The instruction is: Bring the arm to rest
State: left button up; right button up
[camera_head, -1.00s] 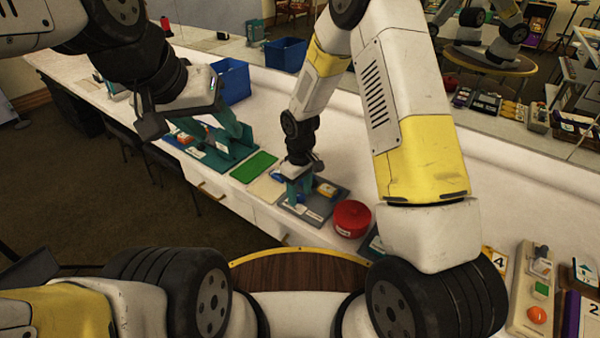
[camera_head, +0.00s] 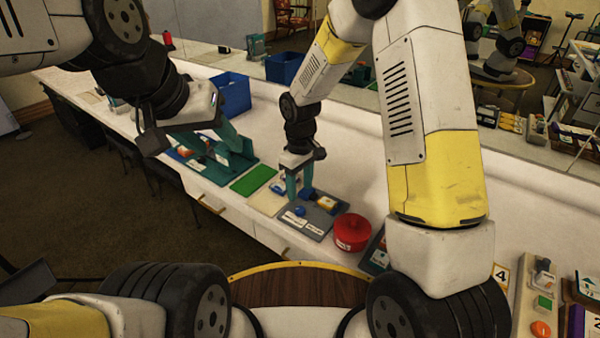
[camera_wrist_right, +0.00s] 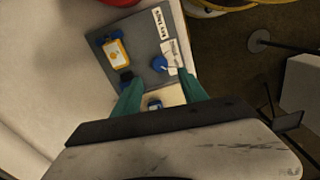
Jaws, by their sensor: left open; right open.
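My right gripper (camera_head: 299,184) has teal fingers set apart with nothing between them. On the tray are a blue round thing (camera_head: 299,211), a yellow-and-white box (camera_head: 326,202) and two white labels. My left gripper (camera_head: 212,146), with teal fingers apart, is over the teal tray (camera_head: 205,165) at the left; the arm partly hides what lies there.
A red round tin (camera_head: 352,232) stands right of the grey tray. A green mat (camera_head: 253,180) lies to its left. A blue bin (camera_head: 231,92) stands behind my left gripper.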

jog(key=s+d+r+m+t+y, duration=0.1)
jog(key=s+d+r+m, duration=0.2)
jog(key=r, duration=0.6)
jog(key=s+d+r+m+t, duration=0.1)
jog(key=s+d+r+t, duration=0.1)
jog(key=d+r, duration=0.45)
jog(key=s+d+r+m+t+y, duration=0.1)
jog(key=s+d+r+m+t, duration=0.2)
jog(key=s+r, duration=0.8)
jog(key=s+d+m, duration=0.1)
jog(key=s+m, duration=0.1)
jog(key=s, duration=0.1)
jog(key=shift+s+d+r, duration=0.2)
jog(key=shift+s+d, duration=0.1)
jog(key=shift+d, duration=0.05)
